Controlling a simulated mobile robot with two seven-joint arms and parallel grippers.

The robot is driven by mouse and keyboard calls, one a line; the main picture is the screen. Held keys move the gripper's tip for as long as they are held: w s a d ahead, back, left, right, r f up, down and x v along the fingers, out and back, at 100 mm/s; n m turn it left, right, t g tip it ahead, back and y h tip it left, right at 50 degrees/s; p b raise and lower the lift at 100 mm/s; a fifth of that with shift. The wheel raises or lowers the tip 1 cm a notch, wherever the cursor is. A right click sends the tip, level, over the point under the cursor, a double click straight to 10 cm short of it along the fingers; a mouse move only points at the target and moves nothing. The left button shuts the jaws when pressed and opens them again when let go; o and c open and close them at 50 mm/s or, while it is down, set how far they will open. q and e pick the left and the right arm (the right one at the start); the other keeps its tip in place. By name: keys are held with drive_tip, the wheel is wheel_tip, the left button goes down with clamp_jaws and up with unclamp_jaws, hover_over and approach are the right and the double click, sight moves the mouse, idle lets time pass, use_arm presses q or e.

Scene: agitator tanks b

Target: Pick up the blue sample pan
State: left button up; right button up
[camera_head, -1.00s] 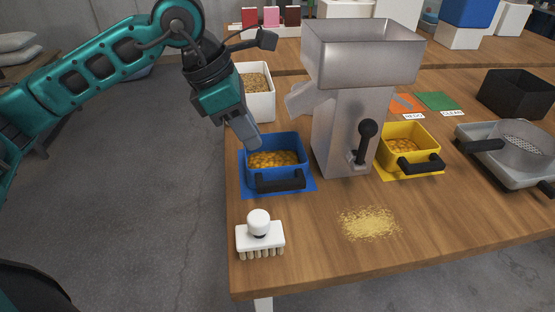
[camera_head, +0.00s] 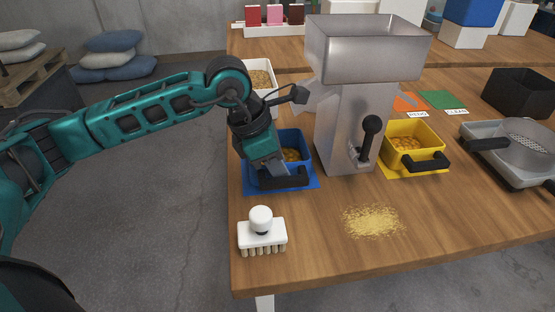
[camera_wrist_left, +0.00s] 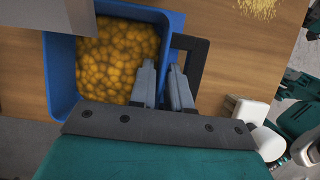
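The blue sample pan (camera_head: 307,152) stands on a blue mat (camera_head: 312,183) at the table's left side, with orange-yellow pellets in it and a black handle (camera_head: 294,182) at its front. My left gripper (camera_head: 277,171) points down at the pan's handle side and hides part of the pan. In the left wrist view the blue pan (camera_wrist_left: 62,75) lies below. The left gripper's two fingers (camera_wrist_left: 163,70) are apart there, one over the pellets and one over the handle loop (camera_wrist_left: 201,45), with the pan's wall between them in the picture. Contact cannot be told. My right gripper is not in view.
A metal hopper machine (camera_head: 345,120) stands right of the pan. A white brush (camera_head: 262,233) stands in front, near the edge. A yellow pan (camera_head: 425,133) is right of the machine. Spilled grain (camera_head: 371,222) lies on the table. A white bin (camera_head: 262,80) is behind.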

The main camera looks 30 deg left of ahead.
use_arm(q)
drive_tip(key=shift+c, duration=0.2)
clamp_jaws()
drive_tip(key=shift+r, duration=0.25)
drive_tip(key=shift+r, duration=1.7)
drive_tip(key=shift+s+a+f, duration=0.2)
drive_tip(key=shift+s+a, duration=0.15)
drive_tip(key=shift+a, duration=0.2)
drive_tip(key=s+a+b, duration=0.2)
drive_tip(key=s+a, duration=0.8)
drive_tip(key=a, duration=0.3)
drive_tip(key=shift+s+a, duration=0.1)
drive_tip(key=shift+a, duration=0.05)
